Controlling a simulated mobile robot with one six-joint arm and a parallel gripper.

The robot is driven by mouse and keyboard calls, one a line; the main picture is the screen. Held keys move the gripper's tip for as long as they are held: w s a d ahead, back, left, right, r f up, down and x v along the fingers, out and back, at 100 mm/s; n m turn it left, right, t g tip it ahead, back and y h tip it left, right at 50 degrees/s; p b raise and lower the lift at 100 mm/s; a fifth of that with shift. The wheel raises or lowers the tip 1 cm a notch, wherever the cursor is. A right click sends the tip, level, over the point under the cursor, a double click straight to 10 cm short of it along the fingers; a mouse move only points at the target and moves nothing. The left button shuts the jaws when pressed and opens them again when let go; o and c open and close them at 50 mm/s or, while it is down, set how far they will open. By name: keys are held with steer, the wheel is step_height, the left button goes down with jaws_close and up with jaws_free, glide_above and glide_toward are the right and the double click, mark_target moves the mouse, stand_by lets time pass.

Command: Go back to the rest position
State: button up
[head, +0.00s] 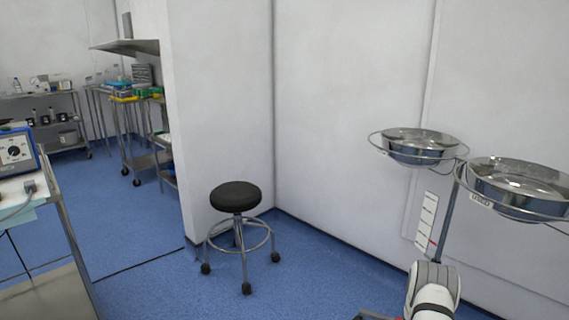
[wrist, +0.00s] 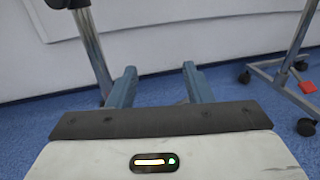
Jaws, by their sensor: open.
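My gripper (wrist: 158,70) shows in the wrist view with its two blue-grey fingers spread apart. It is open, and nothing is between the fingers. Beyond the fingers are the blue floor (wrist: 225,82) and the foot of a pale wall. In the head view a white part of my arm (head: 433,290) shows at the bottom right, below the metal basins. The gripper fingers are not visible in the head view.
Two steel basins (head: 420,154) on a wheeled stand are at the right. A black-topped stool (head: 236,196) stands by the wall corner. An equipment cart (head: 62,215) is at the left edge. Shelves with supplies (head: 140,130) stand further back. Blue floor (head: 130,225) is open between cart and stool.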

steer(key=s+a+r+m+g+p, duration=0.25)
steer(key=r+m+g+p, duration=0.2)
steer(key=r, duration=0.85)
steer(key=s+a+r+m+g+y+p, duration=0.1)
steer(key=s+a+r+m+g+p, duration=0.25)
steer(key=r, duration=0.95)
steer(key=s+a+r+m+g+p, duration=0.1)
steer(key=s+r+m+g+p, duration=0.45)
steer(key=r, duration=0.75)
steer(key=s+a+r+m+t+y+p, duration=0.2)
steer(key=s+a+r+m+y+p, duration=0.1)
steer(key=s+a+r+y+p, duration=0.2)
steer(key=s+a+r+m+t+y+p, duration=0.3)
steer(key=a+r+p, duration=0.6)
steer(key=a+r, duration=0.5)
steer(key=s+a+r+m+t+y+p, duration=0.2)
steer(key=s+a+r+m+y+p, duration=0.2)
steer(key=a+r, duration=0.6)
steer(key=s+a+y+p, duration=0.2)
steer(key=s+a+p, duration=0.1)
steer(key=s+a, duration=0.1)
steer(key=shift+s+a+r+y, duration=0.2)
steer(key=shift+s+a+y, duration=0.2)
steer(key=shift+a, duration=0.1)
steer(key=shift+w, duration=0.1)
